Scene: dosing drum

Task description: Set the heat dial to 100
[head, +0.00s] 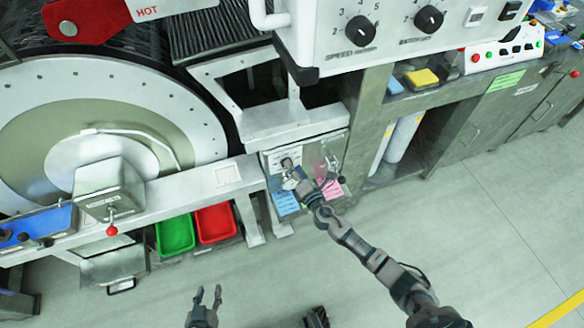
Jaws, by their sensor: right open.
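No dial that I can read as the heat dial shows clearly. In the head view, a small grey panel (338,145) with stickers sits under the machine's frame. My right gripper (290,170) is at this panel, open, by a small round knob-like part, and partly covers the panel's front. I cannot tell whether it touches that part, or what the panel's markings say. Two black dials are on the white box above: one marked SPEED (361,31) and another (428,18) with a label too blurred to read. My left gripper (207,296) is open and empty above the floor at the bottom.
A big round drum (60,110) fills the left. Green (175,235) and red (216,228) bins stand under the frame. A bench with a yellow block (421,78) is at right. The floor (480,220) is clear.

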